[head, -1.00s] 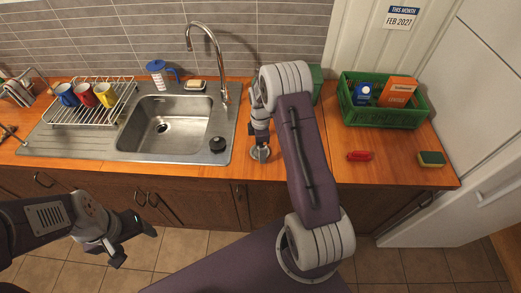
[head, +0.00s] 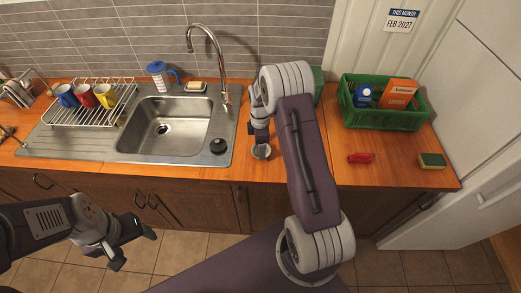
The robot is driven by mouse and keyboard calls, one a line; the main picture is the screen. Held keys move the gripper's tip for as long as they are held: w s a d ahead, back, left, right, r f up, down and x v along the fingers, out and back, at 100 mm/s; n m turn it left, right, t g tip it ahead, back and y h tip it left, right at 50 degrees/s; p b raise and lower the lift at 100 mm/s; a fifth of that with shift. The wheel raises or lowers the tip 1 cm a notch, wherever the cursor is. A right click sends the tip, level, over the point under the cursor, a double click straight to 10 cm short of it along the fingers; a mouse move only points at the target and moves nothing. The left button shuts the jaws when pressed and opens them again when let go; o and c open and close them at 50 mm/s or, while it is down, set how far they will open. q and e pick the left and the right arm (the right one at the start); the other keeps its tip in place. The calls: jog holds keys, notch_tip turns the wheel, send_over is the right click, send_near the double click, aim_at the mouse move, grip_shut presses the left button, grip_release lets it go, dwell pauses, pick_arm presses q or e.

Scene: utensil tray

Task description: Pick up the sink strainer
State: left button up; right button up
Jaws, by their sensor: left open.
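A small round silver thing, which looks like the sink strainer (head: 261,152), is at the wooden counter to the right of the sink. My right gripper (head: 260,143) points down right at it, and its fingers partly cover it. I cannot tell whether they are closed on it or whether it is clear of the wood. My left gripper (head: 134,246) is open and empty, low in front of the cabinets, far from the strainer.
The steel sink (head: 165,128) has a black plug (head: 218,145) on its right rim and a tall tap (head: 222,60) behind. A dish rack (head: 92,108) with mugs stands left. A green crate (head: 385,117), red item (head: 361,158) and sponge (head: 432,160) are right.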

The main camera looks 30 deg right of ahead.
jog(key=shift+r, duration=0.9)
jog(key=s+d+r+b, duration=0.2)
jog(key=s+d+r, duration=0.5)
jog(key=s+d, duration=0.1)
jog(key=shift+s, duration=0.35)
